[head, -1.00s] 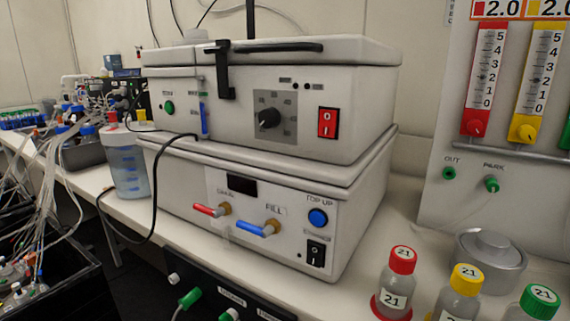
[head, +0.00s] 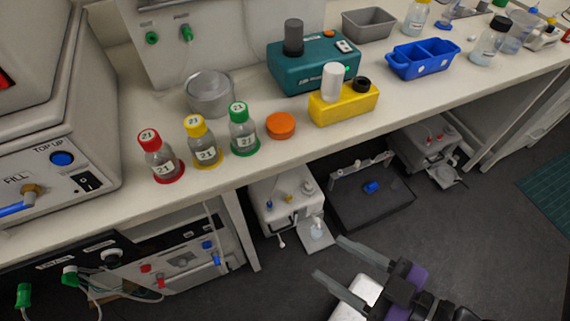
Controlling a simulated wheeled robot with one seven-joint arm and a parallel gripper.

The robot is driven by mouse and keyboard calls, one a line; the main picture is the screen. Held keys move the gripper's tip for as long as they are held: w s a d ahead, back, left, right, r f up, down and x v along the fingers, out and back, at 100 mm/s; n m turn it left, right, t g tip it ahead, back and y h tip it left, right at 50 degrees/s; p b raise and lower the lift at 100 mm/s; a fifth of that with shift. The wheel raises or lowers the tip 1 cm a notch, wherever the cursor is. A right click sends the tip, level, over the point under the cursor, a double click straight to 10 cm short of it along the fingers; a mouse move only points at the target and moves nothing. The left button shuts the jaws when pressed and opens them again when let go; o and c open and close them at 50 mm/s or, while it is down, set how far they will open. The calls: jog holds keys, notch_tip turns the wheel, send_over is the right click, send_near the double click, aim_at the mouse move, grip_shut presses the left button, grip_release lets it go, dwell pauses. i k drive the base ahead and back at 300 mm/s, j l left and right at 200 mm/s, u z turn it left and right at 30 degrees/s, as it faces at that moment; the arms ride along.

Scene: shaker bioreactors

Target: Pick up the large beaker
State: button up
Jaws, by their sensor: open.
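A clear, wide, beaker-like vessel (head: 517,36) stands on the bench at the far right, partly behind a bottle with a black cap (head: 489,42). It is small in the picture, and I cannot tell for sure whether it is the large beaker. My gripper (head: 328,258) is at the bottom of the picture, in front of the bench and over the floor. Its two grey fingers are apart, with nothing between them. It is well away from the clear vessel.
Bottles with red (head: 160,158), yellow (head: 203,145) and green (head: 242,132) caps stand near the bench's front edge. Equipment sits under the bench.

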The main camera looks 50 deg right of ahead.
aim_at(316, 233)
jog(key=k+j+z, duration=0.3)
jog(key=k+z, duration=0.15)
jog(key=k+j+z, duration=0.1)
jog(key=k+z, duration=0.35)
